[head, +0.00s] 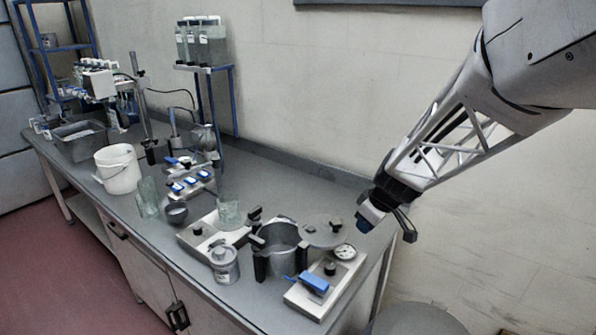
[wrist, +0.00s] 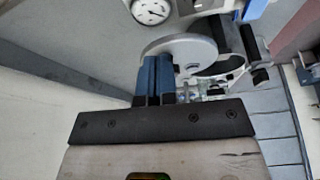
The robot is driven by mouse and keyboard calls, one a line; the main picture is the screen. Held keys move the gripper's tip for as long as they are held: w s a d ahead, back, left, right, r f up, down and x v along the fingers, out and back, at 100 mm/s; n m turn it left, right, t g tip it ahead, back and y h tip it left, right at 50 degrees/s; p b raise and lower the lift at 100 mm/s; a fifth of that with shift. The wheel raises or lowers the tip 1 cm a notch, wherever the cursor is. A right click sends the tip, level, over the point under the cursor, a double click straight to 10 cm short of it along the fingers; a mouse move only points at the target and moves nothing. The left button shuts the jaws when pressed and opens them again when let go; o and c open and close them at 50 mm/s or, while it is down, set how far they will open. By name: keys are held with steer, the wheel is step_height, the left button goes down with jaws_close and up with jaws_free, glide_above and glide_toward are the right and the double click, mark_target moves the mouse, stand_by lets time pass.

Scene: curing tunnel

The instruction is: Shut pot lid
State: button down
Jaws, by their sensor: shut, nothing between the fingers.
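The pot (head: 280,250) is a grey metal cylinder with black side handles, standing near the right end of the bench. Its mouth is open and the inside shows. The round grey lid (head: 322,232) is off the mouth, at the pot's right side; whether a hinge joins them I cannot tell. My gripper (head: 363,224) is right of the lid, apart from it in the head view, with its blue fingers together and empty. In the wrist view, my gripper (wrist: 154,75) hides part of the lid (wrist: 190,46), and the pot (wrist: 214,67) shows partly behind it.
A hotplate-like box (head: 318,297) with a blue handle stands in front of the lid, near a round dial gauge (head: 345,252). Another flat device (head: 210,232), a lidded metal jar (head: 223,262) and a glass beaker (head: 229,212) are left of the pot. The wall is behind.

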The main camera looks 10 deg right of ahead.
mark_target(341, 233)
steer(key=shift+w+a+f, duration=0.3)
steer(key=shift+w+a, duration=0.2)
steer(key=shift+w, duration=0.1)
steer(key=shift+w+a+f, duration=0.25)
steer(key=shift+w+a, duration=0.25)
steer(key=shift+w, duration=0.15)
steer(key=shift+w+a+f, duration=0.3)
steer(key=shift+w+a, duration=0.2)
steer(key=shift+w, duration=0.1)
